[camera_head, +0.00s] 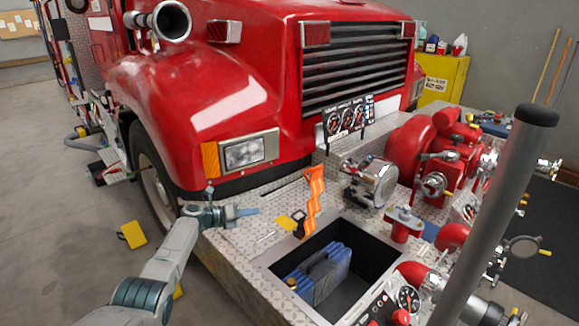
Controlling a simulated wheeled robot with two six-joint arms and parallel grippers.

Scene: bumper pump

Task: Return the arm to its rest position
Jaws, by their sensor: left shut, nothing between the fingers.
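My left arm comes in from the lower left. Its left gripper (247,211) is shut and empty, close above the left part of the diamond-plate bumper (236,243) of the red fire truck (200,95). The fingers point right, toward an orange strap (314,195) that stands upright at the compartment's edge, and they are apart from it. My right gripper is not in view.
An open compartment in the bumper holds a blue case (320,272). A red pump (430,155) with valves and gauges fills the bumper's right side. A dark-capped post (497,210) stands at front right. A yellow chock (132,235) lies on the floor at left.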

